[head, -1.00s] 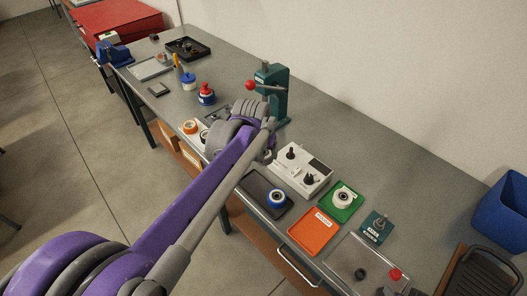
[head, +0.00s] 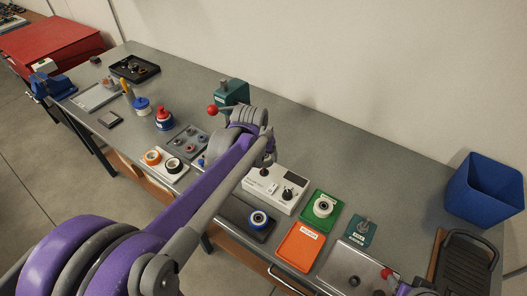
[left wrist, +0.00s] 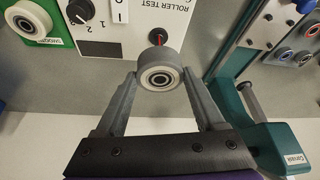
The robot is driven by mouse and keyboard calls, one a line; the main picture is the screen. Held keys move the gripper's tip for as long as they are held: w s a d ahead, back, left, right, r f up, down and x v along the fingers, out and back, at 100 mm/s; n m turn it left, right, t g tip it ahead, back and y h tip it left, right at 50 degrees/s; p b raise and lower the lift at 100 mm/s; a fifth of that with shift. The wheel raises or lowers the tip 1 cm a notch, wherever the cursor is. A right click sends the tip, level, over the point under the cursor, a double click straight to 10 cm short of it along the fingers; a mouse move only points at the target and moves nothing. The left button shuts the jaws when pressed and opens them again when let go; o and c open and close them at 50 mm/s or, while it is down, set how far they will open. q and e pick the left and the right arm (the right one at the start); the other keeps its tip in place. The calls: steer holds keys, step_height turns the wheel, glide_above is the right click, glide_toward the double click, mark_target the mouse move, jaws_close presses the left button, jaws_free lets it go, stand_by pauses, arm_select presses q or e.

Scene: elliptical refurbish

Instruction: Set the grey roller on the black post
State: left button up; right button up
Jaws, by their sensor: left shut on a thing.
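My left gripper (left wrist: 161,76) is shut on a grey roller (left wrist: 161,77), whose pale rim and dark ringed centre face the left wrist camera. A short black post (left wrist: 157,36) with a red mark shows just beyond the roller, on the white roller test box (left wrist: 125,42). The roller looks apart from the post; its height over the box is unclear. In the head view my left arm reaches to the back edge of the test box (head: 262,185), and its wrist hides the fingers and roller.
A white roller (head: 323,207) sits on a green tray (head: 317,224) right of the box. A green press (head: 232,93) stands behind my wrist. A blue bin (head: 484,188) is far right.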

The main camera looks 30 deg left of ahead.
mark_target(264, 164)
arm_select(q)
step_height(264, 164, down, 5)
steer(key=shift+s+r+b, duration=0.1)
steer(key=shift+s+b, duration=0.05)
steer(key=shift+b, duration=0.85)
arm_select(e)
steer(key=s+f, duration=0.2)
steer(key=f, duration=0.1)
steer(key=shift+f, duration=0.25)
steer(key=shift+w, duration=0.1)
arm_select(q)
steer(key=shift+f+b, duration=0.4)
steer(key=shift+f, duration=0.2)
arm_select(e)
steer(key=shift+s+f+g, duration=0.3)
steer(key=shift+s+f, duration=0.05)
steer(key=shift+f, duration=0.25)
arm_select(q)
steer(key=o, duration=1.2)
steer(key=shift+r, duration=0.1)
arm_select(e)
steer(key=shift+r, duration=0.1)
